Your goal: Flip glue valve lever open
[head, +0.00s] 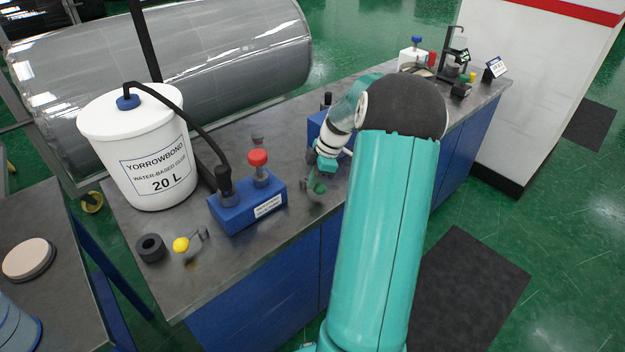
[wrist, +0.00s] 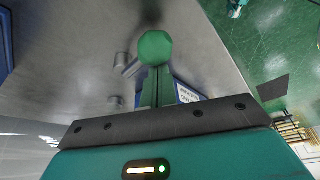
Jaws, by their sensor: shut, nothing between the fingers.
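A lever with a round green knob (head: 319,188) stands at the bench's front edge. The knob (wrist: 155,47) also shows in the wrist view, straight beyond my fingertips. My gripper (head: 325,166) is shut and empty, just above and behind the knob in the head view. In the wrist view my gripper (wrist: 157,78) has its tips at or very near the knob; I cannot tell whether they touch. Another lever with a yellow knob (head: 181,245) sits farther left. Which lever is the glue valve's is not labelled legibly.
A blue block (head: 240,212) with a red knob (head: 258,158) and a black hose from the white glue bucket (head: 140,150) stands between the levers. A second blue block (head: 316,125) is partly behind my arm. A black ring (head: 151,248) lies at left.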

